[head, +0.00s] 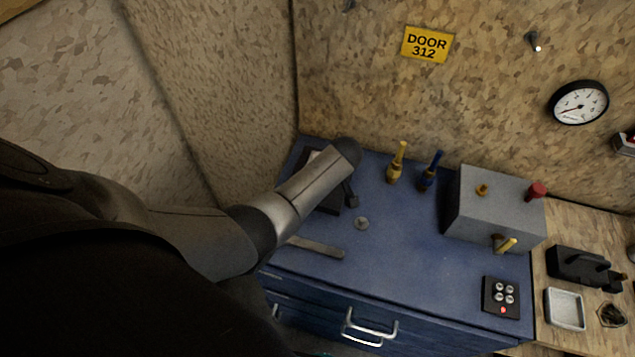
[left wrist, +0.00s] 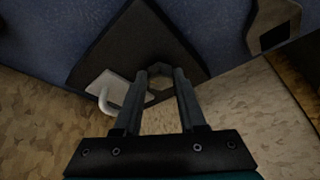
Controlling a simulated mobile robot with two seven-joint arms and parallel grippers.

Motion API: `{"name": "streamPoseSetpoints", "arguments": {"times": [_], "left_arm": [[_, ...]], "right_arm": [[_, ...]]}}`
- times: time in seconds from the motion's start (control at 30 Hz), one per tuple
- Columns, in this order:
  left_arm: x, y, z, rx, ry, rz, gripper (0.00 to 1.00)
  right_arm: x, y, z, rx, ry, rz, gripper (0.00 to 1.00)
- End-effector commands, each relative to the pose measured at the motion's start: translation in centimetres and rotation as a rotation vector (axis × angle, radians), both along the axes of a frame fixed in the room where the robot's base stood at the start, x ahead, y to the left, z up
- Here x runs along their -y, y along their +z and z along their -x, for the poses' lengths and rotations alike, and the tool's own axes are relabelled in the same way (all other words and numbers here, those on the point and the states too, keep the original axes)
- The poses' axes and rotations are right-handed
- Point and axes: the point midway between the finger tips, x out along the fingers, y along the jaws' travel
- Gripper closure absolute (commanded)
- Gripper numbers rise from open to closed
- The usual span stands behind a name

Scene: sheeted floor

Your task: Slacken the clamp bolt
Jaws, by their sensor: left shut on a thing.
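My left gripper (left wrist: 160,82) shows in the left wrist view with its two dark fingers on either side of a small hexagonal piece (left wrist: 160,73). This looks like the bolt head, and the fingers are shut on it. The piece stands at a dark diamond-shaped plate (left wrist: 125,45) against the blue top. In the head view my left arm reaches over the back left of the blue cabinet and hides the gripper's fingertips. Part of a black fixture (head: 333,201) shows below the arm. My right gripper is in neither view.
On the blue top (head: 400,255) lie a round disc (head: 361,223) and a flat grey bar (head: 315,247). Yellow (head: 396,165) and blue (head: 431,172) tools stand at the back. A grey box (head: 495,208) and button panel (head: 501,297) are right. The middle is clear.

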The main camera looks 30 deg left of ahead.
Motion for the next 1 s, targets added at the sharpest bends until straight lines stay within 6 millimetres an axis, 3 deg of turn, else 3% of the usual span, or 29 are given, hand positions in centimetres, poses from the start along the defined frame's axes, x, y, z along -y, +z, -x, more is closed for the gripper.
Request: {"name": "streamPoseSetpoints", "arguments": {"times": [0.47, 1.0], "left_arm": [[0.2, -0.4, -0.8, 0.001, 0.456, 0.002, 1.0], [-0.2, -0.4, -1.5, 0.001, 0.969, 0.0, 1.0]], "right_arm": [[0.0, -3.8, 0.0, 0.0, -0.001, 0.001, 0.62], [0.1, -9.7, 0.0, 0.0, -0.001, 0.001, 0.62]]}}
